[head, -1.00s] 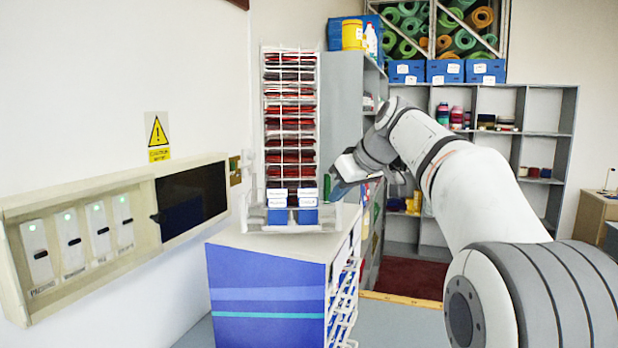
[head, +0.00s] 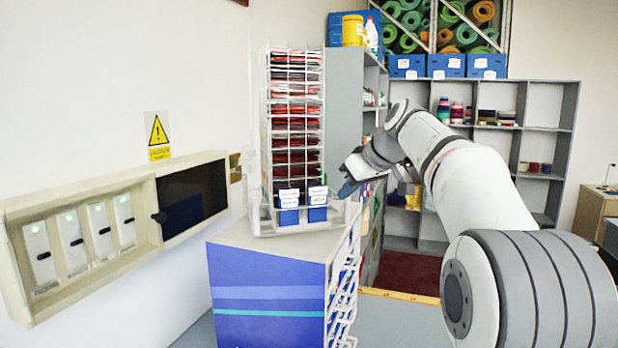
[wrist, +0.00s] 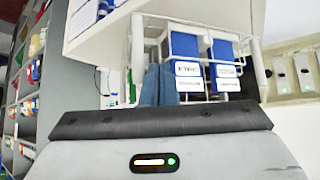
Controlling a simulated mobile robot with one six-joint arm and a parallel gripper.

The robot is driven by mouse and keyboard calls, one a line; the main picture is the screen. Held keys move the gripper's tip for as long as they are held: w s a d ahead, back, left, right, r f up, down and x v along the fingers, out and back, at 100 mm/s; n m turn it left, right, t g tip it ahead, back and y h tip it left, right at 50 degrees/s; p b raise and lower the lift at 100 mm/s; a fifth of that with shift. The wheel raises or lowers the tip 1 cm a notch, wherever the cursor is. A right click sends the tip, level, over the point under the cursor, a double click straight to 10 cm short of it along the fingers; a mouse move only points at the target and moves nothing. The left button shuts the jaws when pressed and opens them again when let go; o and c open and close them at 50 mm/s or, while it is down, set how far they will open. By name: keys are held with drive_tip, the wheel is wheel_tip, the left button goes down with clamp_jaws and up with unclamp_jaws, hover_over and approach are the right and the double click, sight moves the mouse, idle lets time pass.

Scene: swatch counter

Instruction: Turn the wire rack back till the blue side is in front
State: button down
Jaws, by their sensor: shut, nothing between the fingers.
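The tall white wire rack (head: 297,131) stands on the counter unit (head: 266,262). Its front shows stacks of red and dark red swatches. Two blue bins (head: 301,207) with white labels sit at its foot; in the wrist view they show behind the basket wires (wrist: 256,70). The rack stands at a slight angle, its front turned a little to the right. My gripper (head: 346,188) is at the rack's lower right. In the wrist view its blue-grey fingers (wrist: 159,84) are together and empty, in front of the basket's wire edge. I cannot tell if they touch it.
A wall panel with a dark window (head: 192,200) is at the left, close to the rack. A grey cabinet (head: 345,110) stands behind the rack. Shelves (head: 545,140) line the back wall. A wire holder (head: 343,290) hangs on the counter's right side.

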drive_tip(key=shift+w, duration=0.1)
drive_tip(key=shift+w+d+p, duration=0.65)
drive_tip(key=shift+w+p, duration=0.05)
drive_tip(key=shift+w, duration=0.15)
drive_tip(key=shift+w+d+p, duration=0.3)
drive_tip(key=shift+w+p, duration=0.1)
drive_tip(key=shift+w, duration=0.1)
drive_tip(key=shift+w+d+p, duration=0.25)
drive_tip(key=shift+w+p, duration=0.15)
drive_tip(key=shift+w, duration=0.05)
